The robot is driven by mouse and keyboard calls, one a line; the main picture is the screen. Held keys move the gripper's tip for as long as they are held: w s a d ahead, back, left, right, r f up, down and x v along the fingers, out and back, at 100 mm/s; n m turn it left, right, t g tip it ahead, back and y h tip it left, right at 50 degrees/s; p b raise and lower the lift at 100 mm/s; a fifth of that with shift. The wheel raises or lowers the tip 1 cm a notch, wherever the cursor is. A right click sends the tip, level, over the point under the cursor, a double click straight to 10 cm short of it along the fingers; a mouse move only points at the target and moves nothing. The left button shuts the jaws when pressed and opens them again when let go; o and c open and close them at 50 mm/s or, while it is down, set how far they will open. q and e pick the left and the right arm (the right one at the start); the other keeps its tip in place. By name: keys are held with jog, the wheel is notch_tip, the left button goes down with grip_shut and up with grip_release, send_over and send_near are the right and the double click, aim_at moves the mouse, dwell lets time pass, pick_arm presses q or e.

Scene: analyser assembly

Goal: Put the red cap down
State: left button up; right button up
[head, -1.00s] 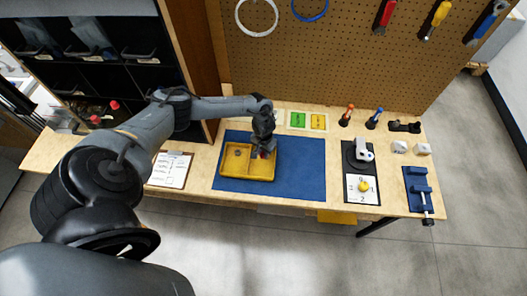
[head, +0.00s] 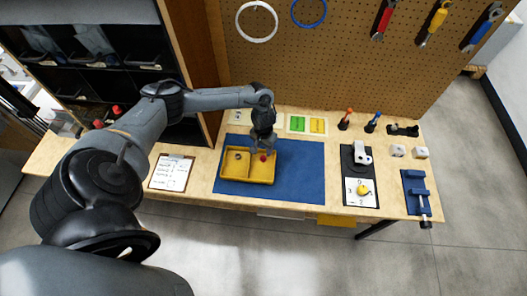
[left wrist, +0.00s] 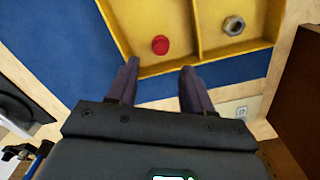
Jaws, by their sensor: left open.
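The red cap (head: 263,157) lies in the right compartment of the yellow tray (head: 249,182) in the head view. In the left wrist view the red cap (left wrist: 160,45) rests on the floor of the yellow tray (left wrist: 197,30), apart from the walls. My left gripper (head: 264,145) is above the tray's back edge, near the cap. In the left wrist view the left gripper (left wrist: 159,68) is open and empty, with the cap beyond its fingertips and not touching them. My right gripper is not in view.
A metal nut (left wrist: 234,25) lies in the tray's other compartment. The tray stands on a blue mat (head: 302,170), clear to its right. A clipboard (head: 171,173) lies left of the mat. A black fixture (head: 360,175) stands right of it; the pegboard (head: 330,60) rises behind.

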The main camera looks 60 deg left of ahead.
pick_arm(q)
notch_tip(320, 180, up, 5)
jog(key=w+d+f+m+t+h, duration=0.15)
jog(key=d+m+t, duration=0.5)
jog(key=d, duration=2.15)
jog(key=s+d+r+m, duration=0.2)
jog(key=s+d+r, duration=0.2)
jog(key=s+a+r+g, duration=0.1)
jog(key=s+a+r, duration=0.1)
jog(key=s, duration=0.3)
jog(key=s+a+r+n+g+y, duration=0.1)
jog(key=s+a+r+g, duration=0.1)
jog(key=s, duration=0.4)
jog(key=shift+s+a+r+p, duration=0.2)
jog(key=shift+a+r+p, duration=0.15)
jog(key=shift+a+r, duration=0.55)
notch_tip(320, 180, up, 20)
jog(key=p, duration=1.9)
jog(key=shift+d+f+p, duration=0.1)
jog(key=shift+p, duration=0.2)
jog(key=shift+c, duration=0.8)
jog(key=shift+f, duration=0.1)
